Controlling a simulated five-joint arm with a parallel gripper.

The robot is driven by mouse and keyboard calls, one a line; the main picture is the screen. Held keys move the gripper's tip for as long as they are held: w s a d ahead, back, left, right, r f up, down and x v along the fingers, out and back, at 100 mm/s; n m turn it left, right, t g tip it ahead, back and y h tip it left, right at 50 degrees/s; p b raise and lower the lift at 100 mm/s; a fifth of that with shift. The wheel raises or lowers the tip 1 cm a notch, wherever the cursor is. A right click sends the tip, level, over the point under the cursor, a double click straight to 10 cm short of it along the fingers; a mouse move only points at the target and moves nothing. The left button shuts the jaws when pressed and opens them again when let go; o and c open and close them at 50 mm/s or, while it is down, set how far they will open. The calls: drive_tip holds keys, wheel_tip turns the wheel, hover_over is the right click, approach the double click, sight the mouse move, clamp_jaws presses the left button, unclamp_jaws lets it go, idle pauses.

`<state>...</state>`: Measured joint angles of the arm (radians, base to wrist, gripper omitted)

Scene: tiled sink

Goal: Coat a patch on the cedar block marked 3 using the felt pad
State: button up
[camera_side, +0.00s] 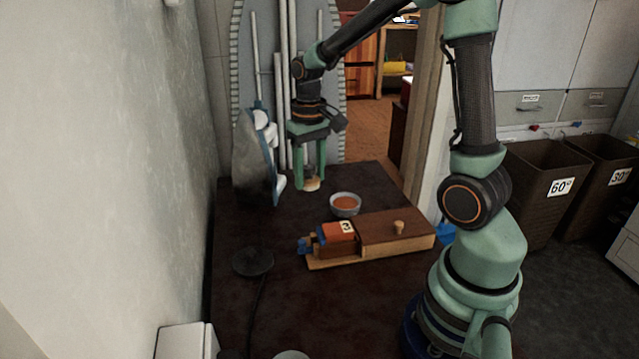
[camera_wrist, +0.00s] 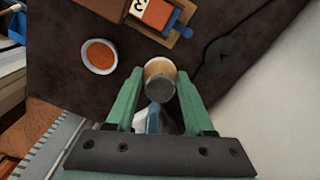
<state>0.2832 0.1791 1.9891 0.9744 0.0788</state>
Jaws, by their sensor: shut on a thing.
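My gripper (camera_side: 311,182) is shut on the felt pad (camera_side: 311,184), a short round piece with a pale wooden side. In the wrist view my gripper (camera_wrist: 158,82) has its green fingers on both sides of the felt pad (camera_wrist: 160,85), whose grey end shows. The pad hangs over the dark table, left of and behind the bowl. The cedar block marked 3 (camera_side: 336,231) is reddish and sits at the left end of a wooden holder (camera_side: 400,239). The block also shows at the top of the wrist view (camera_wrist: 152,14). The white bowl (camera_side: 345,213) holds orange-brown liquid (camera_side: 345,203).
An iron (camera_side: 253,160) stands upright left of my gripper, close to it. A dark round disc (camera_side: 253,262) with a cord lies at the table's front left. A grey ironing board stands behind the table. Bare table lies between the disc and the iron.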

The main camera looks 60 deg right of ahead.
sight(346, 204)
drive_tip(key=s+d+f+m, duration=0.1)
drive_tip(key=d+f+m, duration=0.15)
drive_tip(key=d, duration=0.45)
drive_tip(key=s+d+f+m, duration=0.1)
drive_tip(key=d+f+m, duration=0.15)
drive_tip(key=d, duration=0.35)
drive_tip(key=shift+d+f, duration=0.2)
drive_tip(key=shift+f, duration=2.9)
drive_tip(key=shift+f, duration=0.6)
drive_tip(key=shift+r, duration=3.6)
